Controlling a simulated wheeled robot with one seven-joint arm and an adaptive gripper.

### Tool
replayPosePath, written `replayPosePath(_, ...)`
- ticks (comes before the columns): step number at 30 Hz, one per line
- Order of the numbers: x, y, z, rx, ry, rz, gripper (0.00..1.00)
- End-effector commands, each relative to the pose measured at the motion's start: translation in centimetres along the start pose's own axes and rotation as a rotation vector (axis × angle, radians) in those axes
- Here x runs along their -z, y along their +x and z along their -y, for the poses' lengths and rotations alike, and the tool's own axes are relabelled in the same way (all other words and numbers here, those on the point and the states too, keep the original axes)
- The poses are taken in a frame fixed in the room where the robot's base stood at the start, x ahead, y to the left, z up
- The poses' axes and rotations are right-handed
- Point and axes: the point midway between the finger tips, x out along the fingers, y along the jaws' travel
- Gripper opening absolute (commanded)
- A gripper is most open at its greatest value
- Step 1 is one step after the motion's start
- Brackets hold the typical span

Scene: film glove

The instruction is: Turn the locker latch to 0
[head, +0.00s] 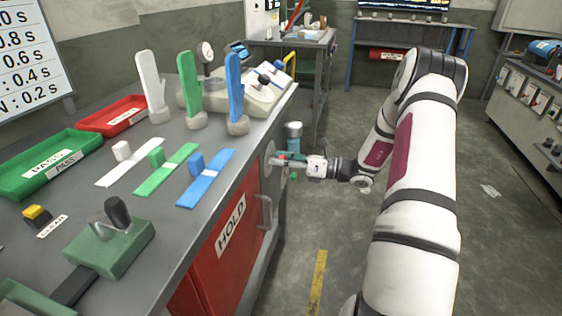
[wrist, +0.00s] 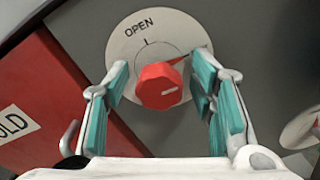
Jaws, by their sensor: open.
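The locker latch is a red knob (wrist: 160,88) on a round pale plate (wrist: 186,32) marked OPEN. A short white line on the knob points to the right. A tick sits under OPEN, and a darker mark runs to the plate's upper right edge. No 0 is readable. My gripper (wrist: 161,70) is open, with one teal-padded finger on each side of the knob and gaps showing between. In the head view my gripper (head: 284,160) is at the locker's front, and the knob is mostly hidden there.
The red HOLD door (head: 222,240) with its grey handle (head: 265,212) is below and left of my gripper. The bench above holds glove forms (head: 236,88), coloured strips (head: 205,178) and trays (head: 45,165). Open floor (head: 340,235) lies to the right.

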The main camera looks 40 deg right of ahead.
Motion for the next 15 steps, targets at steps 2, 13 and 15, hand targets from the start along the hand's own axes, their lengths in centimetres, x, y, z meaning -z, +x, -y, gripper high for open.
replayPosePath(2, -0.01, 0.00, -0.01, 0.000, 0.000, 0.000, 0.51)
replayPosePath(13, 0.01, -0.02, -0.01, 0.000, 0.000, 0.000, 0.02)
replayPosePath(15, 0.01, -0.02, -0.01, 0.000, -0.002, 0.000, 0.02)
